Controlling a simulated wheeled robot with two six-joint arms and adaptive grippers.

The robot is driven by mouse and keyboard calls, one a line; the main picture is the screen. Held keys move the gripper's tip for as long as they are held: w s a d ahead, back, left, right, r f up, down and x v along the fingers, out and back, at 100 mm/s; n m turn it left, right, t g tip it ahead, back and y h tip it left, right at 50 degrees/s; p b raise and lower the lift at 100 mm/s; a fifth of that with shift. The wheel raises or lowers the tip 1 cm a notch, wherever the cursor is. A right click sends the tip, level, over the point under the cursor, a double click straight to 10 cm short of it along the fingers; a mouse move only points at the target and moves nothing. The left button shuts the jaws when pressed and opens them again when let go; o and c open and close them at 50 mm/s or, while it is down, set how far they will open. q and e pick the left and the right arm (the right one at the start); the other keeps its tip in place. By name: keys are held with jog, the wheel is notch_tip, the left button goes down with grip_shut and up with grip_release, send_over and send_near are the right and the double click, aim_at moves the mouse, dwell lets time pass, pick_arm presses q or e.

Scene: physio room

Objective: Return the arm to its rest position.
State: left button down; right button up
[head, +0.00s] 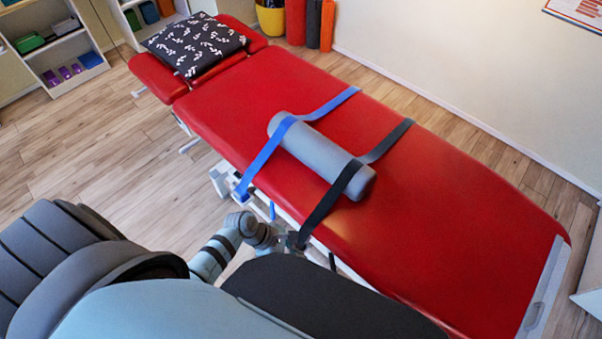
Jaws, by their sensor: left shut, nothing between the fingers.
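My left arm reaches in from the lower left. My left gripper (292,241) is shut and empty beside the near edge of the red treatment table (430,235), close to the lower end of a black strap (322,208). Part of the gripper is hard to make out against the strap and table frame. A grey roll (325,158) lies on the table. A blue strap (265,160) and the black strap pass over the roll, and both hang over the near edge. My right gripper is not in view.
A patterned pillow (195,43) lies at the table's head end. Shelves (62,48) stand at the upper left. A yellow bin (271,20) and upright rolls (314,25) stand by the wall. The wooden floor (90,150) left of the table is clear.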

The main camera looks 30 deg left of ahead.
pick_arm(q)
jog(key=s+a+f+m+y+b, duration=0.2)
jog(key=s+a+f+m+y, duration=0.5)
jog(key=a+f+m, duration=0.75)
jog(key=s+d+f+m+b, duration=0.1)
jog(key=s+m, duration=0.3)
jog(key=s, duration=0.5)
jog(key=s+d+f+m+g+b, duration=0.1)
jog(key=s+f+m, duration=0.3)
jog(key=s, duration=0.4)
jog(key=shift+s+d+f, duration=0.2)
jog(key=shift+s+d, duration=0.2)
jog(key=shift+d, duration=0.25)
